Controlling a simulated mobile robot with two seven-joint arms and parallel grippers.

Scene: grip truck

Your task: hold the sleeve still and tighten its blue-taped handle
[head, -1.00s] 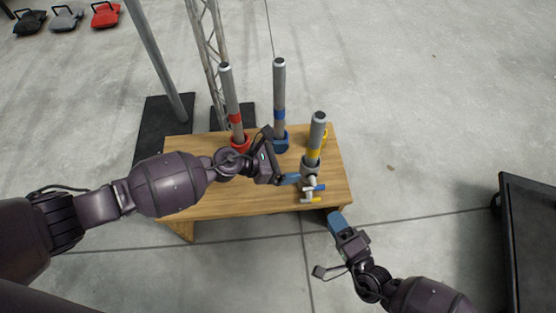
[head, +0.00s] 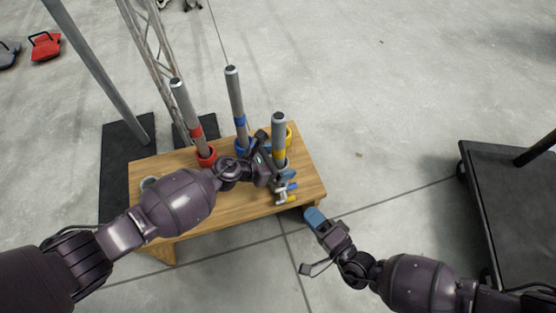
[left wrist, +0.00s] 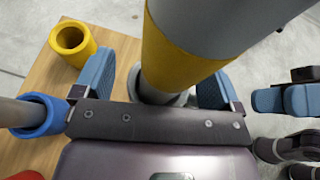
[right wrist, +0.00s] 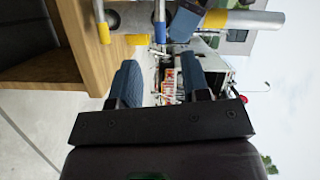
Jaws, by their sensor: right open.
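The grey sleeve (head: 281,177) sits at the foot of a yellow-banded pole (head: 279,138) at the table's right end. Its blue-taped handle (head: 291,186) sticks out beside a yellow-taped one (head: 292,199). The blue tape also shows in the right wrist view (right wrist: 159,30). My left gripper (head: 270,172) is at the sleeve. In the left wrist view its blue pads (left wrist: 160,82) are wide apart on either side of the pole and sleeve, with a gap at the left pad. My right gripper (head: 316,219) is open and empty, below and right of the handles, off the table's front edge.
Red-banded (head: 187,110) and blue-banded (head: 236,100) poles stand in matching rings on the wooden table (head: 235,207). An empty yellow ring (left wrist: 73,42) is behind the sleeve. A dark cart (head: 510,190) stands at right. Floor between table and cart is clear.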

